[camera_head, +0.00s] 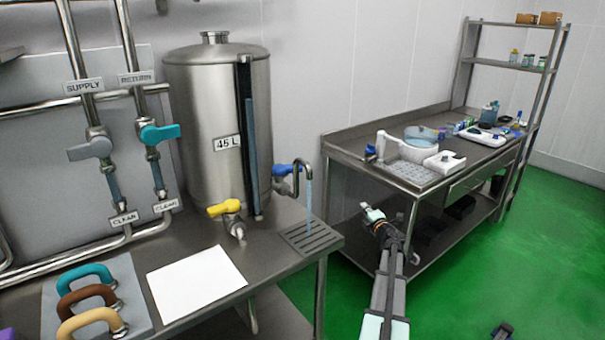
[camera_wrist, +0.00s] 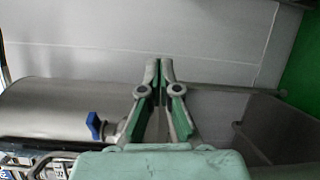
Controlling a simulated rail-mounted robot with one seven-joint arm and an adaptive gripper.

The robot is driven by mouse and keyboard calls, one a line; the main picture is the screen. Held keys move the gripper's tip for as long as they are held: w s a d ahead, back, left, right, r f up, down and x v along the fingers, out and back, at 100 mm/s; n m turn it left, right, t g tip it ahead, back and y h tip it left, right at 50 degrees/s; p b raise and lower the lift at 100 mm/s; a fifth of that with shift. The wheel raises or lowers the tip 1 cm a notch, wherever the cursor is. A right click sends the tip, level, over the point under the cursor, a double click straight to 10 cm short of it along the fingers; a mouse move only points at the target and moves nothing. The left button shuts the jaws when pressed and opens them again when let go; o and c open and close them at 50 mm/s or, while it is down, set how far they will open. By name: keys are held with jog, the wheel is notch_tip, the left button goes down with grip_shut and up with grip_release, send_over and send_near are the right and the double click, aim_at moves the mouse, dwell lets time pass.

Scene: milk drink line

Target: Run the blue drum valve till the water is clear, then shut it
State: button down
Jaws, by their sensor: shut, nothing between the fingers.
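The blue drum valve (camera_head: 284,169) sits at the lower right of the steel 45 L drum (camera_head: 200,110), on a curved spout. A thin pale-blue water stream (camera_head: 309,205) falls from the spout onto the slotted drain grate (camera_head: 318,240). I see no cloudiness in it, but it is small. In the wrist view the blue handle (camera_wrist: 93,126) is left of my gripper, beside the drum's side (camera_wrist: 50,105). My gripper (camera_head: 370,212) is right of the bench edge, apart from the valve. In the wrist view its fingers (camera_wrist: 159,65) are together and empty.
A yellow valve (camera_head: 224,208) is on the drum's front. A white sheet (camera_head: 196,286) and a panel with coloured handles (camera_head: 92,300) lie on the bench. Supply and return pipes stand at left. A second steel table (camera_head: 345,148) with labware is at right, with green floor between.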

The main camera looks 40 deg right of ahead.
jog(key=w+a+r+n+t+y+p, duration=0.25)
jog(key=w+a+r+y, duration=0.2)
jog(key=a+r, duration=0.4)
jog(key=n+y, duration=0.3)
jog(key=y, duration=0.4)
send_near(287, 169)
jog(key=shift+g, duration=0.45)
jog(key=w+p, duration=0.2)
jog(key=w, duration=0.1)
jog(key=w+p, duration=0.1)
jog(key=shift+w+d+f+p, duration=0.1)
jog(key=shift+w+d+p, duration=0.2)
jog(key=shift+d+p, duration=0.1)
jog(key=shift+w, duration=0.15)
